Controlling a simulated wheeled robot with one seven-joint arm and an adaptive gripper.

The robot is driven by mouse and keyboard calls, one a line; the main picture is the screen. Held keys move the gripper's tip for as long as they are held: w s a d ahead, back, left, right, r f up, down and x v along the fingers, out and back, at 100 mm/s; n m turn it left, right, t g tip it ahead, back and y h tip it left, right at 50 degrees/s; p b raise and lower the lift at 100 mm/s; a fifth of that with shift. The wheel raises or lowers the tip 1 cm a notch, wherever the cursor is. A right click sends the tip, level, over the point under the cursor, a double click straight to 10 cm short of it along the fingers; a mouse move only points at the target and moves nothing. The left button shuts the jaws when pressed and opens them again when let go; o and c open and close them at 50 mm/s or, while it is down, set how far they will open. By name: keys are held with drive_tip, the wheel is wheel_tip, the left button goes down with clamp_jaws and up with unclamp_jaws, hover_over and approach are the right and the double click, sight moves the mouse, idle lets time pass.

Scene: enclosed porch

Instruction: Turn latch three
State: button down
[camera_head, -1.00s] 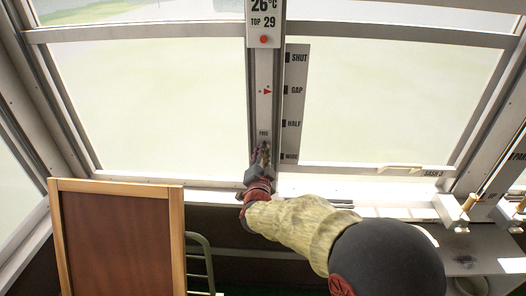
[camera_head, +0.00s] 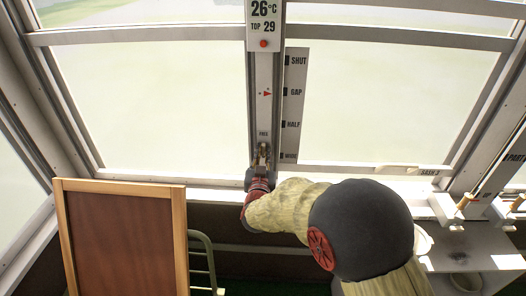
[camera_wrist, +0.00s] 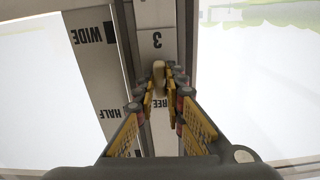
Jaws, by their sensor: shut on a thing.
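The latch (camera_head: 263,149) is a small lever on the pale upright post between two window panes. In the wrist view its light-coloured handle (camera_wrist: 158,72) stands between my fingertips, below a "3" mark. A partly covered word, seemingly "FREE", is beside it on the post. My gripper (camera_wrist: 164,80) is shut on the latch handle, with yellow-padded fingers on either side of it. In the head view my gripper (camera_head: 261,163) reaches the latch from below. The handle's base and exact angle are partly hidden by my fingers.
A scale plate (camera_head: 294,100) marked SHUT, GAP and HALF runs beside the post. A temperature sign (camera_head: 264,22) is above. A wood-framed brown board (camera_head: 122,235) and a green rail chair (camera_head: 202,262) stand at left. A ledge with wooden-handled fittings (camera_head: 465,202) is at right.

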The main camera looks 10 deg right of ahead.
drive_tip(key=shift+f+n, duration=0.1)
drive_tip(key=shift+n, duration=0.2)
drive_tip(key=c, duration=2)
unclamp_jaws()
drive_tip(key=shift+o, duration=0.8)
drive_tip(key=v, duration=1.2)
